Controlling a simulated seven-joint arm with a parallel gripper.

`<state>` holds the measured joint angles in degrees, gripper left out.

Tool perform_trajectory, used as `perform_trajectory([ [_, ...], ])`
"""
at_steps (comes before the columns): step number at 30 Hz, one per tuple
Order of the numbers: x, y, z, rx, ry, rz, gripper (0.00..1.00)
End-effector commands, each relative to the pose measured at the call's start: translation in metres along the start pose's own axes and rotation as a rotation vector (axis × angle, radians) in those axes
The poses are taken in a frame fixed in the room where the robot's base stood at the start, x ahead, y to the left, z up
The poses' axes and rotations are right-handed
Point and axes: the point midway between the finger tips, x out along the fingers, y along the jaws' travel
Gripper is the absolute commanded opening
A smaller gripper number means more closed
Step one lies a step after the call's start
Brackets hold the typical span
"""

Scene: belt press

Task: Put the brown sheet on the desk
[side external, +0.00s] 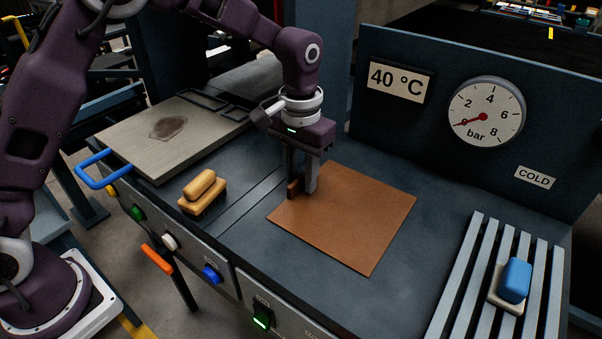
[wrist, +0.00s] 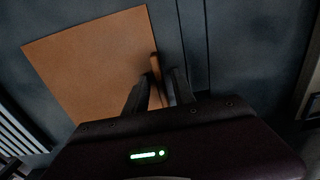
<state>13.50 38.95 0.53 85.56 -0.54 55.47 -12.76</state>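The brown sheet (side external: 350,225) lies flat on the dark desk (side external: 235,245), in front of the gauge panel. In the wrist view the sheet (wrist: 88,62) fills the upper left. A small upright brown tab (side external: 293,188) stands at its left edge in the side view; the tab (wrist: 155,68) also shows in the wrist view, by the fingertips. My gripper (side external: 301,186) points down at that edge, low over the desk. Its two fingers (wrist: 162,80) stand apart with the tab between them. A gap shows beside the tab. Exact contact with the fingers is hidden.
A grey plate (side external: 175,128) with a dark stain and a blue handle (side external: 92,170) is at the left. A wooden brush (side external: 202,192) lies in front of it. A slatted rack (side external: 465,275) at the right holds a blue-topped block (side external: 515,280).

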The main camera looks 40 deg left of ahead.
Motion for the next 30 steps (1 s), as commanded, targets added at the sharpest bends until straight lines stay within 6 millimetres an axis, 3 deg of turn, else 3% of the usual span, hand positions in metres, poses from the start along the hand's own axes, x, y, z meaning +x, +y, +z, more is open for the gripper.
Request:
perform_trajectory([
  [4, -0.004, 0.0, 0.0, 0.0, 0.002, 0.0, 0.31],
  [7, -0.018, 0.0, -0.001, 0.0, 0.003, 0.0, 0.31],
  [15, -0.086, 0.0, -0.001, 0.0, 0.005, 0.001, 0.31],
  [19, -0.11, 0.0, -0.001, 0.001, 0.003, 0.001, 0.31],
  [30, -0.126, -0.001, 0.002, 0.0, 0.003, 0.001, 0.31],
])
